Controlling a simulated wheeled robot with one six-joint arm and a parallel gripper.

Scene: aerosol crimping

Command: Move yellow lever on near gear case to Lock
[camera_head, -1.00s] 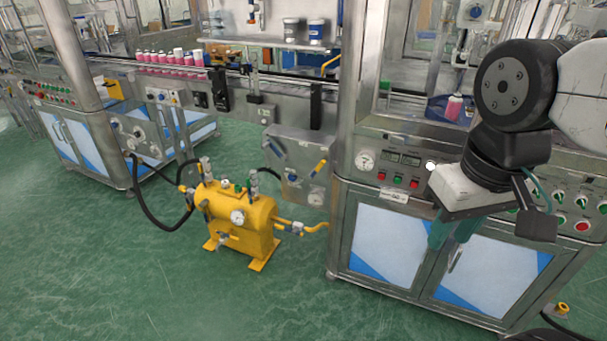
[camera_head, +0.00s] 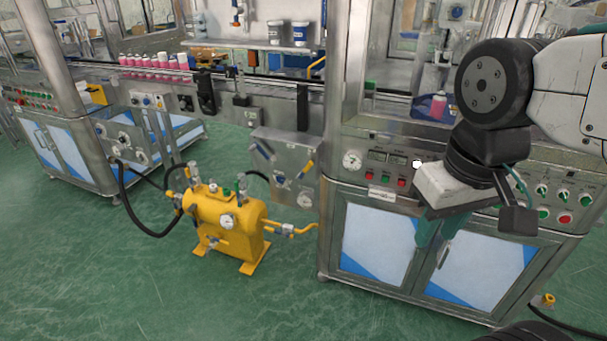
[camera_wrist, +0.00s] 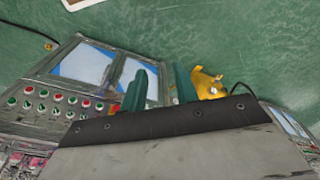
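The near gear case (camera_head: 288,153) is a grey metal box below the conveyor, left of the near cabinet. A yellow lever (camera_head: 306,169) sits tilted on its right side; its label is too small to read. A blue-handled lever (camera_head: 263,150) is on its upper left. My gripper (camera_head: 434,238) hangs in front of the near cabinet, to the right of the case and apart from it. In the wrist view, my gripper (camera_wrist: 160,88) shows two green fingers apart with nothing held between them. I cannot make out the yellow lever in the wrist view.
A yellow tank (camera_head: 225,222) with gauge, valves and hoses stands on the floor below and left of the case. The cabinet (camera_head: 375,237) with buttons and knobs is beside my gripper. A second grey case (camera_head: 125,140) is farther left. Green floor (camera_head: 120,290) is clear in front.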

